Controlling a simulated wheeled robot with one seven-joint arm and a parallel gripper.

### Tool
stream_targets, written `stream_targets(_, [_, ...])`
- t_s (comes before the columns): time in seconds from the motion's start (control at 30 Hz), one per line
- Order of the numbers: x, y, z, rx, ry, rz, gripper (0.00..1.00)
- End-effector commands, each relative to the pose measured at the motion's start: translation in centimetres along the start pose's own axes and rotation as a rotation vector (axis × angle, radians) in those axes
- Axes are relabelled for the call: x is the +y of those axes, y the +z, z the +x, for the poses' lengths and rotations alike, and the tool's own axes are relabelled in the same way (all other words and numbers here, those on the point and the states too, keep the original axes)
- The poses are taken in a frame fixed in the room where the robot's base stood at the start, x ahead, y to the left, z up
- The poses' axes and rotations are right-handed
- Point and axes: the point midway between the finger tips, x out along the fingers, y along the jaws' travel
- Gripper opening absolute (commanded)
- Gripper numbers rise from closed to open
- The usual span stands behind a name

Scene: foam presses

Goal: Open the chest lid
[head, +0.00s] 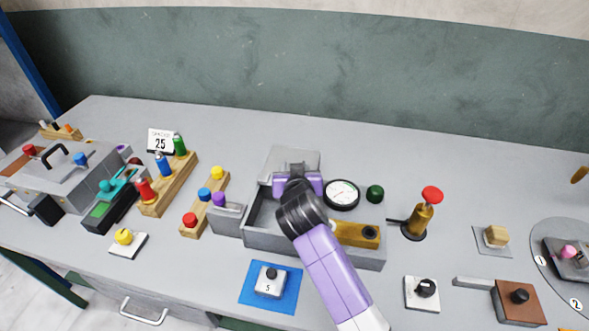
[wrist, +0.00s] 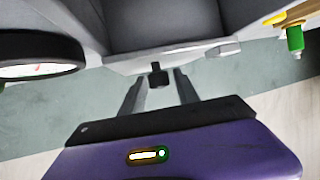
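The grey chest (head: 268,238) is in the middle of the bench, with part of its dark inside showing. Its light grey lid (head: 291,160) is raised at the back, tilted rather than flat over the box. My gripper (head: 297,172) is at the lid, with my purple arm across the chest. In the wrist view, a grey panel with a pale edge (wrist: 165,58) fills the top, and a small dark knob (wrist: 157,75) is between the fingertips (wrist: 158,84). The fingers look apart, with gaps beside the knob. My arm hides part of the chest.
A round gauge (head: 342,193) and a dark green knob (head: 375,193) are right of the lid. A brass block (head: 357,234) is at the chest's right end. A red-topped plunger (head: 431,197) stands farther right. Bottle racks (head: 172,187) are left. The bench behind the lid is clear.

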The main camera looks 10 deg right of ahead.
Motion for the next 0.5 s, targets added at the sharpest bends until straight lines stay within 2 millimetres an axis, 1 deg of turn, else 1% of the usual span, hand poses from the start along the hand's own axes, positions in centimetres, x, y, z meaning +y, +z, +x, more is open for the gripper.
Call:
stream_targets(0.33, [0.0, 0.0, -0.1, 0.001, 0.000, 0.000, 0.46])
stream_targets(0.43, [0.0, 0.0, -0.5, 0.002, -0.001, 0.000, 0.46])
stream_targets(0.5, [-0.1, 0.0, -1.2, 0.003, -0.002, 0.001, 0.46])
